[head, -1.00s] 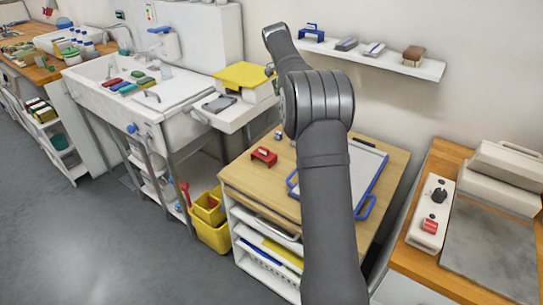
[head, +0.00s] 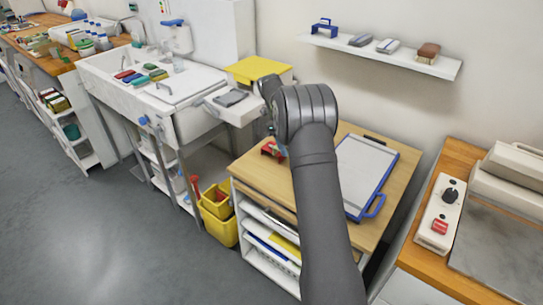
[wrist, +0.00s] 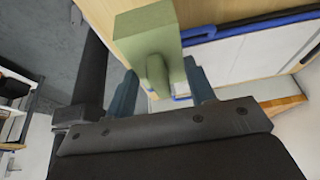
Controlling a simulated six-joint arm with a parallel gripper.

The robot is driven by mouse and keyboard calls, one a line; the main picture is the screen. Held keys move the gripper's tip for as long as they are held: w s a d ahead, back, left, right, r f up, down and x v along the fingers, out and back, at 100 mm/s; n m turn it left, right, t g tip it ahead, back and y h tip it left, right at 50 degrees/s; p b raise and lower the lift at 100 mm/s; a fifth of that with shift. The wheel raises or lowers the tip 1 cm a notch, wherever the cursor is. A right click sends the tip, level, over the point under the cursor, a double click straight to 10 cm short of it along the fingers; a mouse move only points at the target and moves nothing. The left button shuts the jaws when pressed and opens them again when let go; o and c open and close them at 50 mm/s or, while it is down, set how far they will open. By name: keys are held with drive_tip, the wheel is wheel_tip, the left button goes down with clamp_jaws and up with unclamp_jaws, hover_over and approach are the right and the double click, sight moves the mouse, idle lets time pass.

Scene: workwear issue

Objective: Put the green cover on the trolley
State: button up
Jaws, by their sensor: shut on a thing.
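The green cover (wrist: 148,30) is a pale green block with a rounded grip (wrist: 157,73). My gripper (wrist: 160,70) is shut on that grip, with one dark finger on each side, and the block lies beyond the fingertips. In the head view my gripper is mostly hidden by my own arm, over the back left of the wooden-topped unit with open shelves (head: 350,232), which looks like the trolley. In the wrist view its wooden top (wrist: 205,12) lies behind the cover. I cannot tell whether the cover touches it.
A white board with a blue frame and handle (head: 365,172) lies on the wooden top. A red item (head: 270,150) sits at its left, partly hidden. A yellow-topped box (head: 258,69) stands behind, a yellow bucket (head: 218,212) on the floor. A wall shelf (head: 400,58) hangs above.

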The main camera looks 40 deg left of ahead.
drive_tip(key=shift+s+a+f, duration=0.35)
drive_tip(key=shift+a+f, duration=0.9)
drive_tip(key=shift+f, duration=0.2)
drive_tip(key=shift+s+a+f, duration=0.4)
drive_tip(key=shift+a+f, duration=0.85)
drive_tip(key=shift+f, duration=0.2)
drive_tip(key=shift+s+a+f, duration=0.35)
drive_tip(key=shift+a+f, duration=0.9)
drive_tip(key=shift+f, duration=0.2)
drive_tip(key=shift+f, duration=0.15)
drive_tip(key=o, duration=0.9)
drive_tip(key=v, duration=1.2)
